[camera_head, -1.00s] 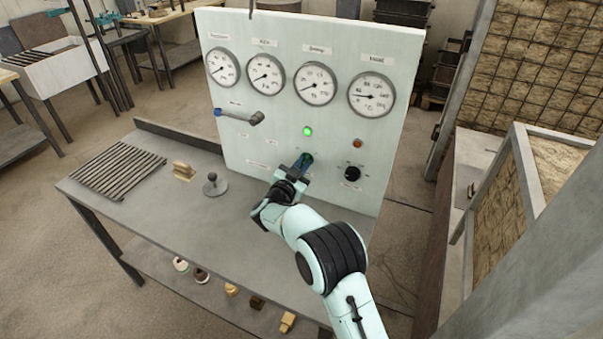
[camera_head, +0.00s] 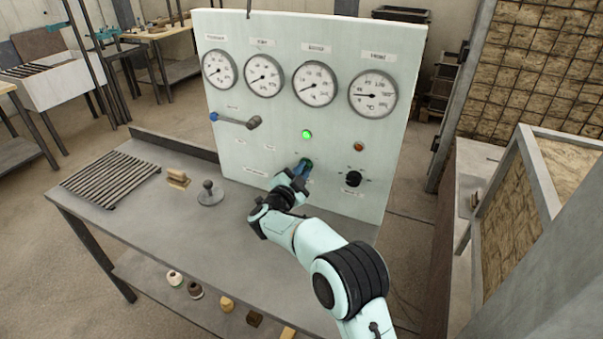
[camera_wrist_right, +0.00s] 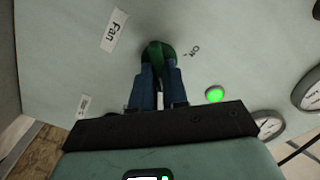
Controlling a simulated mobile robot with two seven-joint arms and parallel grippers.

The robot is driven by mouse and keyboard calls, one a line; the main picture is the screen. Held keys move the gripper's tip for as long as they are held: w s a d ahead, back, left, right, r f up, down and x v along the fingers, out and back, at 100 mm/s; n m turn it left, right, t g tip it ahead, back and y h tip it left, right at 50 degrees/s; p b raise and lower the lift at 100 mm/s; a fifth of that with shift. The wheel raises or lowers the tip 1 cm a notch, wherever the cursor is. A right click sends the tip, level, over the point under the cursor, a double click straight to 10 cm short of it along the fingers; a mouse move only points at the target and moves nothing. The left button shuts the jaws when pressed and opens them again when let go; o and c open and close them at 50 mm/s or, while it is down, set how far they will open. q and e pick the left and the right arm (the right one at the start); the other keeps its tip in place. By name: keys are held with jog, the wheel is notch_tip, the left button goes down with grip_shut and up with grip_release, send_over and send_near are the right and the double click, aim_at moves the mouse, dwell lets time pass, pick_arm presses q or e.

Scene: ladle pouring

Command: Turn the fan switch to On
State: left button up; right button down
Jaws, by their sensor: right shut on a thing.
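The fan switch is a green knob on the upright pale panel (camera_head: 240,90). In the right wrist view the green knob (camera_wrist_right: 158,52) sits between a "Fan" label and an "On" label. My right gripper (camera_head: 302,168) reaches the panel, and its two blue fingers (camera_wrist_right: 158,78) are shut on the knob. In the head view the gripper mostly hides the knob (camera_head: 308,161). A green lamp (camera_head: 307,134) above it is lit; it also shows in the wrist view (camera_wrist_right: 214,94). My left gripper is not in view.
A black knob (camera_head: 353,179) and a red lamp (camera_head: 358,147) are right of my gripper. A lever with a blue end (camera_head: 235,121) is at the left, below several gauges. The grey table (camera_head: 190,240) holds a slatted rack (camera_head: 110,172) and a round-based handle (camera_head: 210,194).

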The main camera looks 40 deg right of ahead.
jog(key=shift+r, duration=0.1)
jog(key=c, duration=1.1)
grip_release()
jog(key=shift+c, duration=0.2)
jog(key=v, duration=1.3)
jog(key=shift+a, duration=0.15)
jog(key=shift+s, duration=0.15)
